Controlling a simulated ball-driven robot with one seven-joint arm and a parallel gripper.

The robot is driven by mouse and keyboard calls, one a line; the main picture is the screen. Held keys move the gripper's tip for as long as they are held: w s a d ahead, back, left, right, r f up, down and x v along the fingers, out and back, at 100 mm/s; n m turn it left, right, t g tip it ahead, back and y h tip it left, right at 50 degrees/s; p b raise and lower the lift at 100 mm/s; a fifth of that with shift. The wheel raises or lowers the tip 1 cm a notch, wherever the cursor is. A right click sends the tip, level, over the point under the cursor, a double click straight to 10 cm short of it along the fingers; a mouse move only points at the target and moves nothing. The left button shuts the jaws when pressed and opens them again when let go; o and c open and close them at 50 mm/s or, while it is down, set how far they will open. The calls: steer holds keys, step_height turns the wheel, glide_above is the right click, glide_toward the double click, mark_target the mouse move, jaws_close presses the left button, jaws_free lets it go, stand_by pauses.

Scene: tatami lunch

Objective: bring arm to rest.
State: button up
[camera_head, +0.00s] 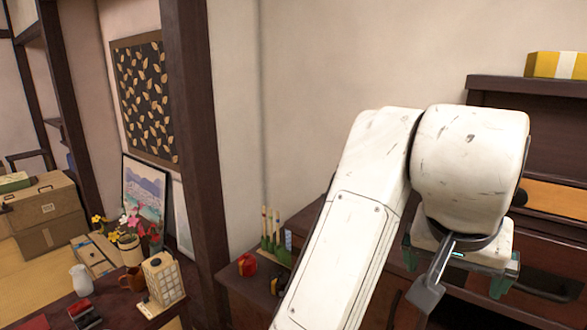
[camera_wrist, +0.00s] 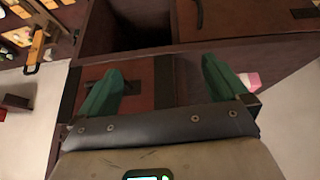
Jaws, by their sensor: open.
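My gripper (camera_head: 457,270) hangs from my white arm at the right of the head view, with its two green fingers apart. It is in front of the dark wooden cabinet (camera_head: 258,291). In the wrist view my gripper (camera_wrist: 163,72) shows two green fingers spread wide with nothing between them. Behind the fingers are dark reddish-brown wooden surfaces. My arm is bent, with its forearm rising from the bottom of the head view, and it hides part of the cabinet.
A yellow box (camera_head: 556,65) sits on the cabinet's upper shelf. A red object (camera_head: 247,265) is on the cabinet top, left of my arm. A white pitcher (camera_head: 83,280) and a brown mug (camera_head: 132,279) stand at lower left. Cardboard boxes (camera_head: 48,207) are at far left. A dark post (camera_head: 200,150) rises between.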

steer(key=s+d+f+n, duration=0.15)
steer(key=d+f, duration=0.25)
steer(key=f, duration=0.4)
steer(key=s+d+f+n+h, duration=0.1)
steer(key=s+d+f, duration=0.1)
steer(key=d+f, duration=0.35)
steer(key=s+d+f+n, duration=0.2)
steer(key=d+f, duration=0.1)
steer(key=f, duration=0.6)
steer(key=s+a+f+n+g+y, duration=0.1)
steer(key=s+a+f+y, duration=0.1)
steer(key=s+f, duration=0.7)
steer(key=s+a+f+n+g+y, duration=0.1)
steer(key=s+a+f+g+y, duration=0.1)
steer(key=s+f, duration=0.7)
steer(key=s+a, duration=0.1)
steer(key=s, duration=0.2)
steer(key=shift+a+y, duration=0.25)
steer(key=shift+y, duration=0.05)
